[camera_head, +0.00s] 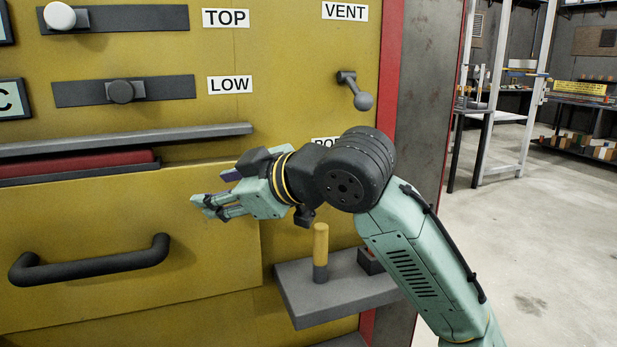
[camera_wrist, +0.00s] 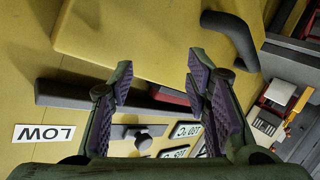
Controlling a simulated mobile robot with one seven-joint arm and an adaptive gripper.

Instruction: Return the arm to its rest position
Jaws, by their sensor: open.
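My arm reaches in from the lower right in the head view, bent at a black joint, with my gripper (camera_head: 215,196) pointing left in front of the yellow oven front (camera_head: 200,280). My gripper is open and empty. In the wrist view its two fingers (camera_wrist: 165,85) stand apart with purple pads and nothing between them. The black door handle (camera_head: 90,262) is below and left of my gripper, apart from it; it also shows in the wrist view (camera_wrist: 235,40). My arm hides part of a label behind it.
The TOP slider (camera_head: 125,18) and LOW slider (camera_head: 120,90) are above my gripper. The VENT lever (camera_head: 357,92) is above my arm. A grey shelf (camera_head: 330,290) with a yellow-topped peg (camera_head: 320,250) sits below. Racks stand at the back right; the floor (camera_head: 545,240) there is open.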

